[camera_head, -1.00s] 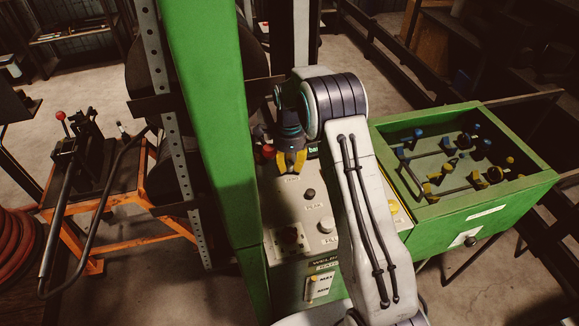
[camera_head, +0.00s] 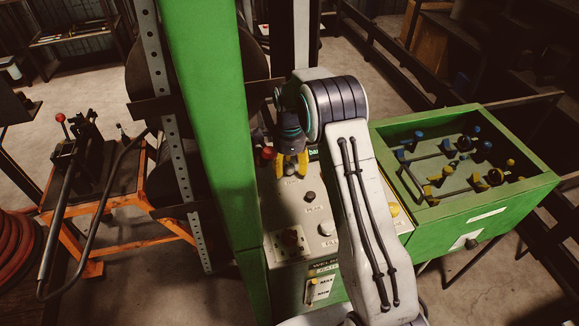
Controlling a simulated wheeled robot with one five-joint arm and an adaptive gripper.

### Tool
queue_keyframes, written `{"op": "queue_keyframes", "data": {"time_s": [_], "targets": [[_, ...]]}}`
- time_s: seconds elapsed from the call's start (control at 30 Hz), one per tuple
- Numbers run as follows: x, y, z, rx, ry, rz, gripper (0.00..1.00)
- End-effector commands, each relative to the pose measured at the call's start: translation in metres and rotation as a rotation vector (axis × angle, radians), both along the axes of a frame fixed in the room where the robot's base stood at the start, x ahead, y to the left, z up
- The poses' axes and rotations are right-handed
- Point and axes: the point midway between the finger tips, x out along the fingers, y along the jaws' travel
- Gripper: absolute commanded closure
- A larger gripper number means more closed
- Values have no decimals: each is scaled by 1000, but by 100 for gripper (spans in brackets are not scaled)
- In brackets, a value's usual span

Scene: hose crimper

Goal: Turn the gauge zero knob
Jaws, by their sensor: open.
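My gripper (camera_head: 291,174) has two yellow fingers, spread apart and pointing down at the upper part of the pale control panel (camera_head: 276,210). A small dark knob (camera_head: 290,169) shows between the fingers, just above a small label that is too blurred to read. I take it to be the gauge zero knob. The fingers seem to stand on either side of it; I cannot tell whether they touch it. My wrist and arm hide part of the panel and most of the green-lit display (camera_head: 314,153).
A red knob (camera_head: 268,153) is close left of my gripper. A green post (camera_head: 213,130) rises at the left; a green bin (camera_head: 485,211) stands at the right.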

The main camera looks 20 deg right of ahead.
Motion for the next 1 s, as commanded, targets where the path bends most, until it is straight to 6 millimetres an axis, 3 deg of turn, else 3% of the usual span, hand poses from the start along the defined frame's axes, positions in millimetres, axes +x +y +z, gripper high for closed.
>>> {"op": "queue_keyframes", "data": {"time_s": [0.17, 0.7, 1.0], "targets": [[1, 0, 17, -1, -4, 0, 47], [1, 0, 101, 0, -3, 0, 47], [0, 0, 118, 0, 0, 0, 47]]}}
